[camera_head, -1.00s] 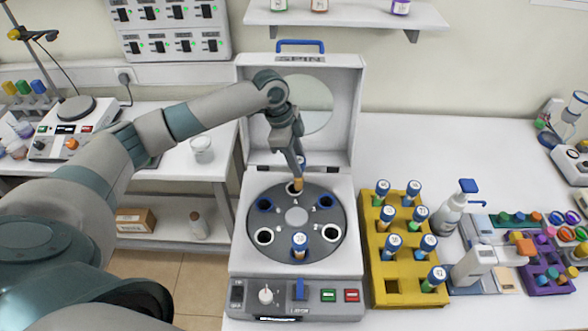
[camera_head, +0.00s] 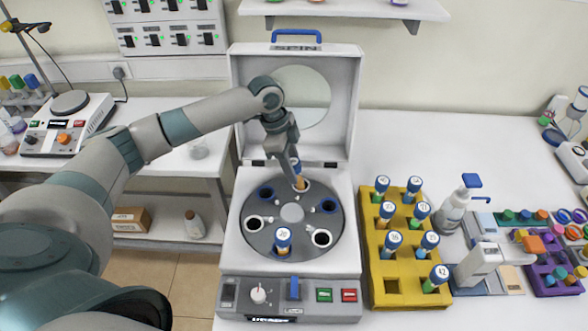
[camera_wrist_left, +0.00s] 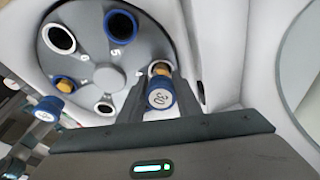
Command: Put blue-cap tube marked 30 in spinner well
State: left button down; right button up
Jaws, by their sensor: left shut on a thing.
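My left gripper (camera_head: 297,178) is shut on a blue-cap tube, whose cap (camera_wrist_left: 160,97) reads 30 in the left wrist view. The tube, with orange-brown contents, stands nearly upright at the white-rimmed back well (camera_head: 304,186) of the spinner. Its lower end appears to be inside the rim; the depth is hidden. The spinner disc (camera_head: 292,213) is grey, with white-rimmed and blue-rimmed wells. Another blue-cap tube (camera_head: 283,236) sits in the front well, opposite the held one; it also shows in the left wrist view (camera_wrist_left: 48,108). My right gripper is not in view.
The spinner's lid (camera_head: 240,100) stands open behind the disc. A yellow rack (camera_head: 392,286) with several blue-cap tubes stands to the right. A white bottle (camera_head: 452,211) and purple rack (camera_head: 548,283) are farther right. Several other wells are empty.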

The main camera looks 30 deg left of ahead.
pick_arm(q)
jog(key=shift+s+r, duration=0.1)
jog(key=shift+f, duration=0.25)
jog(key=c, duration=1.3)
grip_release()
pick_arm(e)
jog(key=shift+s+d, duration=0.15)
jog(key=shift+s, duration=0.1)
pick_arm(q)
jog(key=shift+r, duration=0.2)
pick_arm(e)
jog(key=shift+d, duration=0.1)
pick_arm(q)
jog(key=shift+a+r+b, duration=0.15)
jog(key=shift+r+b, duration=0.15)
jog(key=shift+r, duration=0.25)
jog(key=shift+b+v, duration=1.6)
jog(key=shift+v, duration=3.95)
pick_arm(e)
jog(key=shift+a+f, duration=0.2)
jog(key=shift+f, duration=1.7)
